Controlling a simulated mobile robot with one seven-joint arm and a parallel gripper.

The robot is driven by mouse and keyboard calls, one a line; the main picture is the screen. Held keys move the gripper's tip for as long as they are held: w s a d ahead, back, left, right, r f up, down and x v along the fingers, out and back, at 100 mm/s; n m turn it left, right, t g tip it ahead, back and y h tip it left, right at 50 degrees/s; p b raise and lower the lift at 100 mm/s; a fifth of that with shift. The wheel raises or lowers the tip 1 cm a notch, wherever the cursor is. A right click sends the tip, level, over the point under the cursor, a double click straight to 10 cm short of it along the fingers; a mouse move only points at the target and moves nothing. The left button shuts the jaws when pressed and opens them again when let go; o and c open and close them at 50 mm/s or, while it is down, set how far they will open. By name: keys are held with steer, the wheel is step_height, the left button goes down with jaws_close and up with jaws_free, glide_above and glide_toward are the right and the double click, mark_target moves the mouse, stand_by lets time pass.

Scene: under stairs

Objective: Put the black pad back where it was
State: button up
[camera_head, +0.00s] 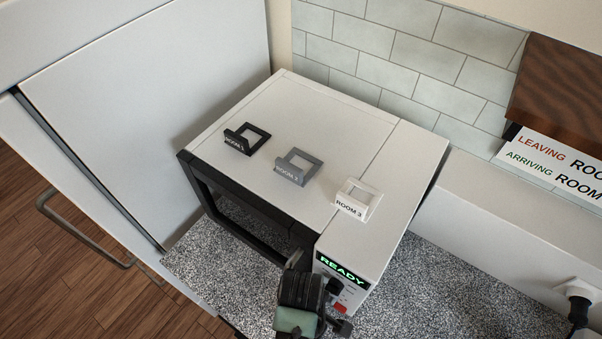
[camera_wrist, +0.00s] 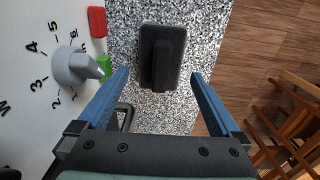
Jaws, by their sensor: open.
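The black pad (camera_wrist: 161,57) is a rounded dark rectangle with a raised ridge along its middle. In the wrist view it lies on the speckled grey counter (camera_wrist: 215,22). My gripper (camera_wrist: 160,74) is open, with one blue finger on each side of the pad's near half and a gap on both sides. I cannot tell the height between fingers and pad. In the head view my gripper (camera_head: 312,304) is in front of the white appliance, and the pad cannot be made out there. Three holders stand on the appliance: black (camera_head: 246,138), grey "ROOM 2" (camera_head: 297,167) and white "ROOM 3" (camera_head: 357,199).
The white appliance (camera_head: 400,170) shows "READY" and has a dial (camera_wrist: 75,66), a red button (camera_wrist: 97,21) and a green part (camera_wrist: 104,66) close to my left finger. A sign (camera_head: 560,165) reads "LEAVING ROOM" and "ARRIVING ROOM". Counter at the lower right is clear up to a plug (camera_head: 579,298).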

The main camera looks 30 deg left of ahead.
step_height(320, 180, up, 8)
steer(key=shift+r+b, duration=0.2)
steer(key=shift+b, duration=0.1)
stand_by(0.6)
